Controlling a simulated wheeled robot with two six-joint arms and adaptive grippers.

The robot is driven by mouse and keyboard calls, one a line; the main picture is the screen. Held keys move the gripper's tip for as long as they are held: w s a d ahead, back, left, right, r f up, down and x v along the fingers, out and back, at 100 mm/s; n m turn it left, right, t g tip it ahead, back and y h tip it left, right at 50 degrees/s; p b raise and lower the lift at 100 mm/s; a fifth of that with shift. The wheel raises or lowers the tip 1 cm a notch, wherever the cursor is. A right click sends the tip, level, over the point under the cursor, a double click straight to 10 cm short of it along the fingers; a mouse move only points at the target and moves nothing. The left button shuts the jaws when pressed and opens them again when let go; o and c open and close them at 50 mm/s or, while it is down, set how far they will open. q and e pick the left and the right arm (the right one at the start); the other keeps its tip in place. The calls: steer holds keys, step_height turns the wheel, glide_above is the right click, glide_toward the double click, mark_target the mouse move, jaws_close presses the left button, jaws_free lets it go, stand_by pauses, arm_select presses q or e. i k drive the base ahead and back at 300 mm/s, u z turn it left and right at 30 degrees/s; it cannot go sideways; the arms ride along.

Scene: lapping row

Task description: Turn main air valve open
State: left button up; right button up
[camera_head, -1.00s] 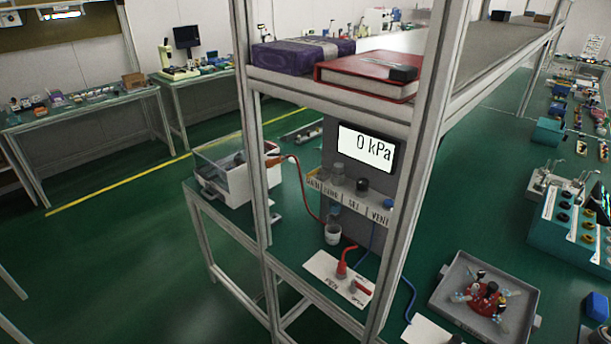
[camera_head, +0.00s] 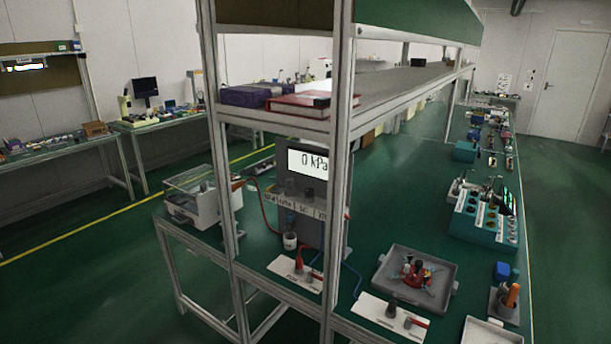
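Two white plates with valves lie on the green bench. The left plate (camera_head: 285,267) carries a red valve fitting (camera_head: 299,262) with a red lever (camera_head: 316,274) near the frame post. The right plate (camera_head: 372,309) carries a dark fitting (camera_head: 392,305) with a red lever (camera_head: 416,321) pointing right. The plate lettering is too small to read, so I cannot tell which is the main air valve. Neither of my grippers is in view.
Pale frame posts (camera_head: 338,190) stand in front of the panel and partly hide it. A shelf above holds a red book (camera_head: 298,104) and a purple box (camera_head: 249,96). A grey tray (camera_head: 386,268) with a red part sits right of the posts. Green floor is open at left.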

mark_target(274, 186)
steer(key=z, duration=0.5)
steer(key=i, duration=0.65)
steer(key=z, duration=0.25)
